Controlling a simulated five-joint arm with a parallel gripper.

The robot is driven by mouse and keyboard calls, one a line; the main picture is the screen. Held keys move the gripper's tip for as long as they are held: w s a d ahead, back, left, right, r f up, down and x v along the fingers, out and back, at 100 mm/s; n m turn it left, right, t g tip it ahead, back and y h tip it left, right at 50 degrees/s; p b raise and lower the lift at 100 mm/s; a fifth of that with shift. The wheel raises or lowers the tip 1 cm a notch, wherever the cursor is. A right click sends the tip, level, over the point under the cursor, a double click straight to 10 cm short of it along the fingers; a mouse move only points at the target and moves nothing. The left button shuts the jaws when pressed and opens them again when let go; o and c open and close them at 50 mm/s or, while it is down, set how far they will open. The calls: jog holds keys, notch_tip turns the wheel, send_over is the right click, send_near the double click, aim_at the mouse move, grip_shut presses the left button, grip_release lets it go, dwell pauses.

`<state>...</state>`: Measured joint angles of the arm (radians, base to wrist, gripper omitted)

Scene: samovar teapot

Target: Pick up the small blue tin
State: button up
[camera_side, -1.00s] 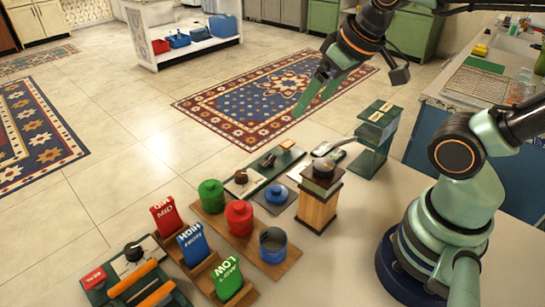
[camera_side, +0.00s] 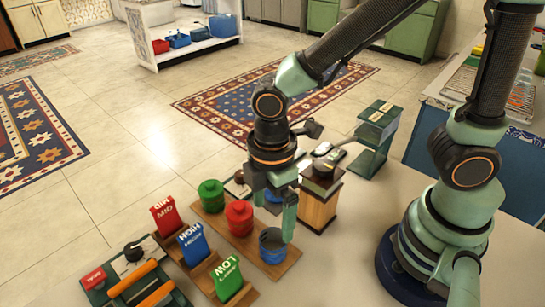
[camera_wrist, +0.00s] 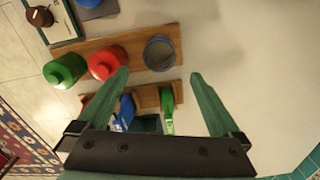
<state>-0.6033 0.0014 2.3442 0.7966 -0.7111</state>
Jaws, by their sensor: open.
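The small blue tin (camera_side: 272,249) stands upright and open-topped at the right end of a wooden board (camera_side: 243,243). It also shows in the wrist view (camera_wrist: 160,55), just beyond the fingertips and roughly centred between them. My gripper (camera_side: 279,225) is open and empty, with its green fingers pointing down above the tin. In the wrist view my gripper (camera_wrist: 159,75) has its fingers spread wide. In the side view the near finger overlaps the tin's right rim; I cannot tell whether it touches.
A red tin (camera_side: 239,218) and a green tin (camera_side: 211,196) share the board. Blue, red and green labelled blocks, including a green one (camera_side: 228,280), stand in front. A wooden pedestal (camera_side: 318,205) is close on the right.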

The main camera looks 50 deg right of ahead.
aim_at(273, 243)
jog(key=shift+d+f, duration=0.1)
jog(key=shift+f, duration=5.15)
jog(key=c, duration=1.4)
jog(key=shift+r, duration=0.1)
